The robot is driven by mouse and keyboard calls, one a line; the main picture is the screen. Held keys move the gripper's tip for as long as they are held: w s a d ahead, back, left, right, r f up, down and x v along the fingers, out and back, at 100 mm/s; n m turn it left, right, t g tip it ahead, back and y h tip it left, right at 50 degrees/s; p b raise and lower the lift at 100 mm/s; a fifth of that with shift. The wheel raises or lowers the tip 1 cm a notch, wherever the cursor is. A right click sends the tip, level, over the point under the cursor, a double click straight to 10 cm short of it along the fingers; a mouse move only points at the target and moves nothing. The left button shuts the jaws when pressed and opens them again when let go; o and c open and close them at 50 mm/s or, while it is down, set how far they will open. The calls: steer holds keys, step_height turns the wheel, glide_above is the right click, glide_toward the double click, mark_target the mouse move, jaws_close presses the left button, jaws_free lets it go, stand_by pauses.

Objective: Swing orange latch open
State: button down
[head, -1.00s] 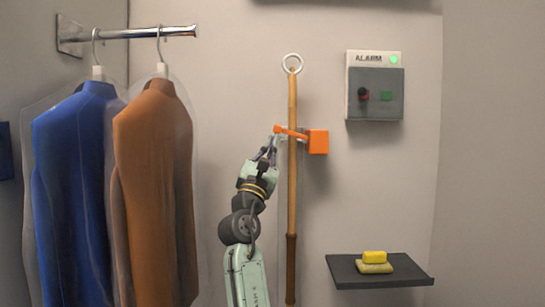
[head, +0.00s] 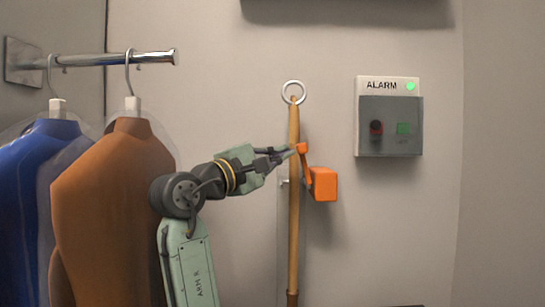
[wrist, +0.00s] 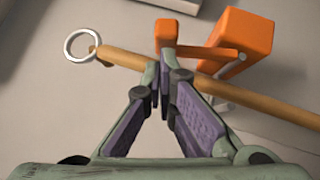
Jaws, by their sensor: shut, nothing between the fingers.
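The orange latch (head: 305,165) is an arm with a knob at its tip, joined to an orange block (head: 323,184) on the wall. In the wrist view the fingertips (wrist: 165,75) are together just below the knob; contact is unclear.
The pole has a white ring (head: 293,92) on top. An alarm box (head: 389,117) with a green light is on the wall at right. A brown garment (head: 110,215) and a blue garment (head: 40,205) hang from a rail (head: 110,58) at left. Wall above the latch is clear.

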step_height(320, 180, up, 10)
steer(key=shift+w+d+f, duration=0.15)
steer(key=shift+w+d, duration=0.05)
stand_by(0.5)
stand_by(0.4)
